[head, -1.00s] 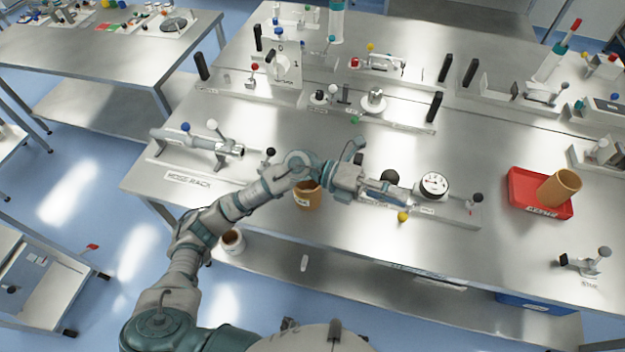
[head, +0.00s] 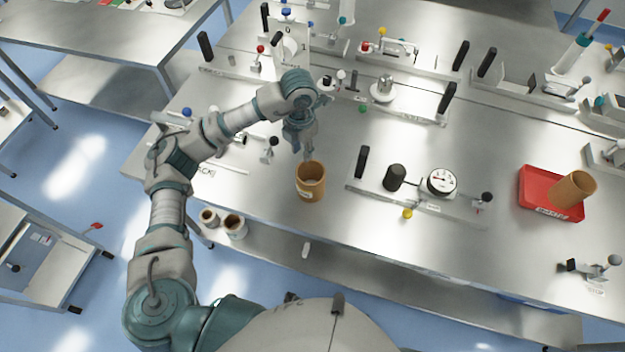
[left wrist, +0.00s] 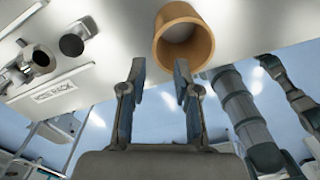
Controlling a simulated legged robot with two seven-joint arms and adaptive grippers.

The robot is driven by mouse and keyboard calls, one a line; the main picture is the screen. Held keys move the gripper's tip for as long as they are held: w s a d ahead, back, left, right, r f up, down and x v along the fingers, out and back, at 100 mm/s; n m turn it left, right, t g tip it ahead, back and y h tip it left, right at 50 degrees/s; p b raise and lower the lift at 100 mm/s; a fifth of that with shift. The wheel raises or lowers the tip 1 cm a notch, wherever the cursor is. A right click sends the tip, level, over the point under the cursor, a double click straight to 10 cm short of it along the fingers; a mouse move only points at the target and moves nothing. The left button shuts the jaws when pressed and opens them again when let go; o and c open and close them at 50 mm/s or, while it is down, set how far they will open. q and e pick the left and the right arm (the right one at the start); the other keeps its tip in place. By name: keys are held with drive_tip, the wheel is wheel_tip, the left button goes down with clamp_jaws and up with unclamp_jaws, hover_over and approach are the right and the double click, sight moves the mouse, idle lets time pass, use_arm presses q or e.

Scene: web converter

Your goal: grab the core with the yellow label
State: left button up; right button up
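A brown hollow core (head: 311,183) stands upright near the front edge of the steel table. It has a small pale label low on its front; I cannot tell whether the label is yellow. My left gripper (head: 308,157) points down just behind and above its rim. In the left wrist view the gripper (left wrist: 158,76) is open and empty, with the core (left wrist: 183,36) beyond the fingertips, slightly right of centre. Another brown core (head: 572,187) leans in a red tray (head: 535,206) at the right. My right gripper is out of view.
Two more cores (head: 209,217) (head: 234,226) stand on the lower shelf. A gauge fixture (head: 441,182) with a black knob (head: 394,177) stands right of the near core.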

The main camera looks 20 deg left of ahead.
sight(300, 165)
use_arm(q)
drive_tip(key=f, duration=0.5)
drive_tip(key=f+p, duration=0.1)
drive_tip(key=f, duration=0.2)
drive_tip(key=shift+w+a+f, duration=0.1)
drive_tip(key=shift+a, duration=0.15)
drive_tip(key=c, duration=0.5)
drive_tip(key=shift+a, duration=0.15)
clamp_jaws()
